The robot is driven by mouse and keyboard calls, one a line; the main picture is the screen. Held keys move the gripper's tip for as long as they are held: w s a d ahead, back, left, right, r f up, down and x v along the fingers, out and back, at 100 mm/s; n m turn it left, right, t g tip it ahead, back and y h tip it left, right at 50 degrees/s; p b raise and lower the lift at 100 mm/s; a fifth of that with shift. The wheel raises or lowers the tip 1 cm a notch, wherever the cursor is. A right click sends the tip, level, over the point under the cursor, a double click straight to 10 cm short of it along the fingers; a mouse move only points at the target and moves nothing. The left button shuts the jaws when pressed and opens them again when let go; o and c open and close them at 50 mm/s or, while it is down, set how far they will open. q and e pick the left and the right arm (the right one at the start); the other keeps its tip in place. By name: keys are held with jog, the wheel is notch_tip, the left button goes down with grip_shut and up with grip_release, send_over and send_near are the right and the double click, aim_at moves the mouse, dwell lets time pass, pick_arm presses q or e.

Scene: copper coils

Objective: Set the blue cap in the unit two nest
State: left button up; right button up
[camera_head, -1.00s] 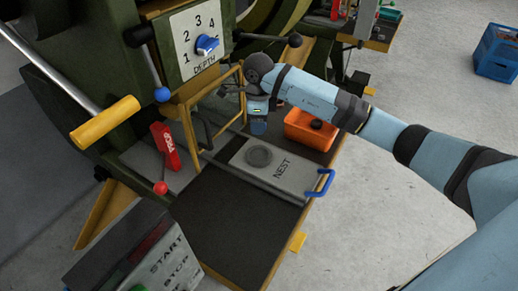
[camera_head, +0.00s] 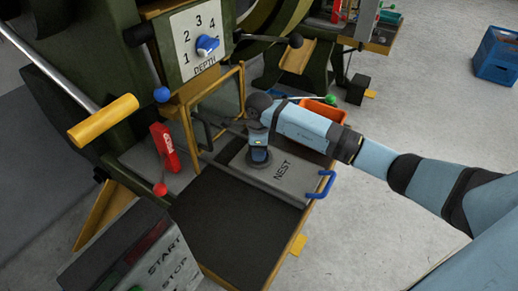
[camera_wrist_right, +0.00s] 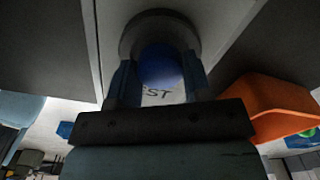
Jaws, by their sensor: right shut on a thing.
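The blue cap (camera_wrist_right: 160,66) is a round, dark blue piece between the fingers of my right gripper in the right wrist view. My right gripper (camera_head: 258,162) is shut on it and points down at the round nest ring (camera_wrist_right: 130,38) on the grey plate marked NEST (camera_head: 290,182). In the head view the gripper covers most of the ring and hides the cap. I cannot tell whether the cap touches the ring or is just above it. My left gripper is not in view.
An orange bin (camera_head: 318,107) stands behind my right arm. A blue handle (camera_head: 320,184) is at the plate's right edge. A yellow-framed guard (camera_head: 220,100) and a red lever piece (camera_head: 165,147) stand at the left. The dark mat (camera_head: 225,225) in front is clear.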

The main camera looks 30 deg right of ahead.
jog(key=shift+f, duration=0.3)
jog(key=o, duration=0.9)
jog(key=shift+r, duration=0.2)
pick_arm(q)
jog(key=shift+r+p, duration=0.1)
jog(key=shift+p, duration=0.5)
pick_arm(e)
notch_tip(320, 180, up, 12)
jog(key=shift+r, duration=0.15)
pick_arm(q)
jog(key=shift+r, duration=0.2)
pick_arm(e)
jog(key=shift+s, duration=0.1)
